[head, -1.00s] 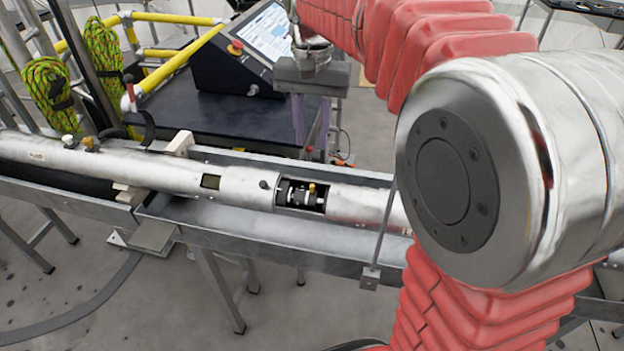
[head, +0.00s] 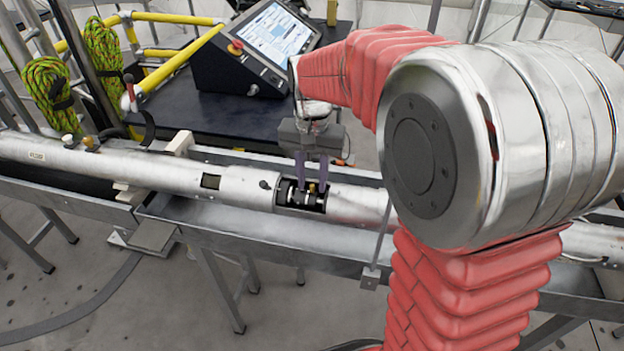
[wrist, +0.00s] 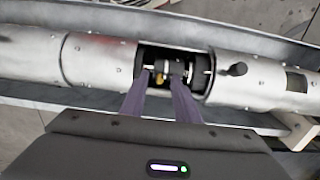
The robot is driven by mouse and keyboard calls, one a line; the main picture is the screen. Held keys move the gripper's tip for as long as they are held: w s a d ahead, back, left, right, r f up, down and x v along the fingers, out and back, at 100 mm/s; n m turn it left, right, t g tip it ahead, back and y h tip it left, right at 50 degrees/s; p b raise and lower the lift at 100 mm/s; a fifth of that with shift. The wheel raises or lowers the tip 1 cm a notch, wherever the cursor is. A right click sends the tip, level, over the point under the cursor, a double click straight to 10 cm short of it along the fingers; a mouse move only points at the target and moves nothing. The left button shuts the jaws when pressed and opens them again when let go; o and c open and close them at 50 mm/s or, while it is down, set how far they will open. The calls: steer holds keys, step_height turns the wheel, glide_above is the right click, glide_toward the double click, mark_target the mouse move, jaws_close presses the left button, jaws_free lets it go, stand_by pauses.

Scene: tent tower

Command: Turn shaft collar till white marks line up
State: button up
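The shaft collar (wrist: 181,62) sits inside the rectangular window of a long silver tube (head: 236,186). In the head view the window shows dark parts with pale bands and a small brass-coloured piece; that brass piece (wrist: 161,78) also shows in the wrist view. My gripper (head: 311,190) points down at the window, its two purple fingers apart, with the fingertips at or just inside the opening. In the wrist view the fingers (wrist: 161,80) partly cover the collar. Whether they touch it, and how the white marks sit, I cannot tell.
The tube lies in a long grey metal trough (head: 214,238) on legs. A control console (head: 262,50) with a lit screen stands behind on a dark table. Yellow rails (head: 180,65) and green rope (head: 104,60) are at the left. A thin upright rod (head: 380,240) stands right of the window.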

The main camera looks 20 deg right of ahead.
steer(key=shift+f, duration=0.2)
jaws_close()
stand_by(0.4)
